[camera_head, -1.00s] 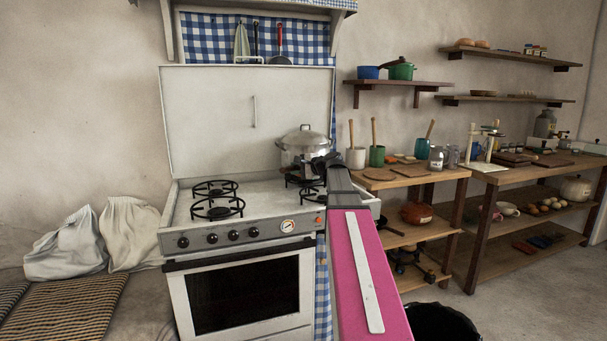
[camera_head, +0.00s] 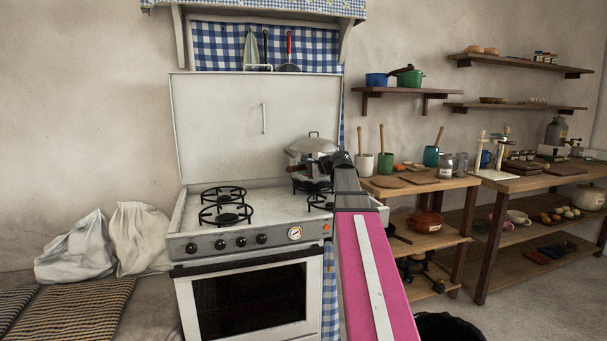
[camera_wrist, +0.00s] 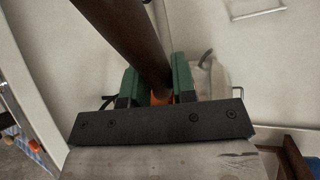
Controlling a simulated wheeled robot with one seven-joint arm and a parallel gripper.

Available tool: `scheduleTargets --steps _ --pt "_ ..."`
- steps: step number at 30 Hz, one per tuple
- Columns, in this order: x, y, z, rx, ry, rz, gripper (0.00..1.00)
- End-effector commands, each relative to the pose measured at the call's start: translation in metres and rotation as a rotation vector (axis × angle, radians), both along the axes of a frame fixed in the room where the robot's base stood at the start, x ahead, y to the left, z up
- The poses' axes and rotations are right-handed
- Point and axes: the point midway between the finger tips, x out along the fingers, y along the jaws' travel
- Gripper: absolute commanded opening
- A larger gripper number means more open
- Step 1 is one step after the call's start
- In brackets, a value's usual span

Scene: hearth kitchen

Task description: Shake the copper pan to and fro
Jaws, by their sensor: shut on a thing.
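My gripper (camera_wrist: 160,88) is shut on a long dark brown handle, which I take to be that of the copper pan (camera_wrist: 128,38). In the wrist view the handle runs up and left from between the green fingers, with a small orange patch at the grip. In the head view my gripper (camera_head: 328,164) is at the back right of the stove, in front of the silver lidded pot (camera_head: 312,146). A dark brown piece shows beside the jaws, low against the pot. The pan's bowl cannot be made out, nor whether anything touches the pot.
The white stove (camera_head: 258,202) has free black burners (camera_head: 224,212) at its left. Its raised lid (camera_head: 225,125) stands close behind. A wooden shelf unit (camera_head: 420,185) with mugs and jars stands right of my arm. A black bin (camera_head: 450,327) is on the floor.

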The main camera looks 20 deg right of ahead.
Motion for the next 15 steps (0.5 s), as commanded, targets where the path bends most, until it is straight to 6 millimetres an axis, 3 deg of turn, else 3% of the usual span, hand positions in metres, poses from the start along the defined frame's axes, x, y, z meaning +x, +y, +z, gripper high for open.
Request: scheduleTargets --steps 8,11,12,15 --pt "0.000 0.000 0.003 0.001 -0.001 0.000 0.00" --pt "0.039 -0.002 0.004 0.000 0.000 0.001 0.00" --pt "0.043 -0.001 0.004 0.000 0.000 0.001 0.00" --pt "-0.009 0.002 0.001 0.000 -0.002 -0.002 0.00"
